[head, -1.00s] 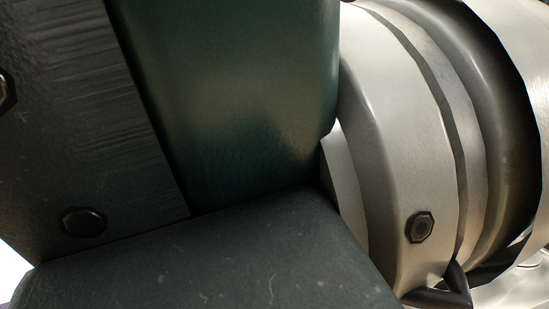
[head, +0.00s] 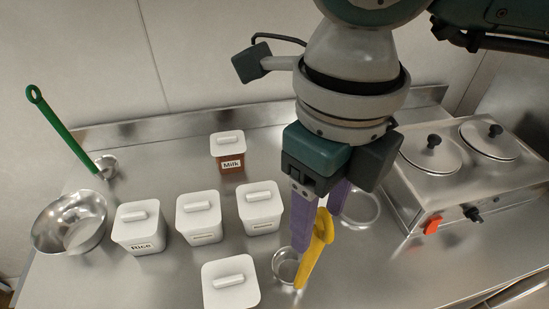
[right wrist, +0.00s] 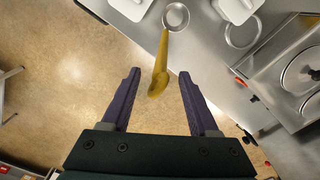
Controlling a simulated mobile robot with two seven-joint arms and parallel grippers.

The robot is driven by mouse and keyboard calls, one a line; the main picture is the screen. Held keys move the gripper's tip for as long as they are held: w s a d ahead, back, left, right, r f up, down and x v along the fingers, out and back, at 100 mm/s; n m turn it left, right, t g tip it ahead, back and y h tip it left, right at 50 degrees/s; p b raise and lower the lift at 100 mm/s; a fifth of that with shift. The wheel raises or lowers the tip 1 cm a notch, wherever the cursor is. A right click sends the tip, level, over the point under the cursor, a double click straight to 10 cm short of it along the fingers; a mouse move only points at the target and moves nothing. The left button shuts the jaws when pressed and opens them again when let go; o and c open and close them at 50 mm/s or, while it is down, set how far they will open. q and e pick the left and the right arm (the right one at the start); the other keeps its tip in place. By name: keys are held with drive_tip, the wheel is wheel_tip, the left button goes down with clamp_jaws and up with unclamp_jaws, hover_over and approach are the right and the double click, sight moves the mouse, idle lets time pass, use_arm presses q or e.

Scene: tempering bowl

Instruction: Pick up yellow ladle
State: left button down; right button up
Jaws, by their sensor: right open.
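The yellow ladle (head: 313,262) has a steel cup (head: 286,266) and a yellow handle. It is at the front of the steel counter, right of the white canisters. My right gripper (head: 318,230), with purple fingers, is open and above the handle in the head view. In the right wrist view the ladle's handle (right wrist: 160,68) appears between the spread fingertips of the right gripper (right wrist: 159,76), with no finger visibly touching it. There the ladle's cup lies farther off, over the counter, and the handle's end shows against the floor. My left gripper is not in view.
Several white lidded canisters (head: 200,219) and a brown Milk canister (head: 230,161) stand left of the gripper. A steel bowl (head: 45,232) and a green ladle (head: 64,132) are at the far left. A two-lid steel warmer (head: 455,195) stands right, beside a round ring (head: 377,222).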

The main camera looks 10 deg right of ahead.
sight(315, 228)
drive_tip(key=shift+w+a+f+p, duration=0.15)
drive_tip(key=shift+f+p, duration=0.15)
drive_tip(key=shift+f, duration=1.3)
clamp_jaws()
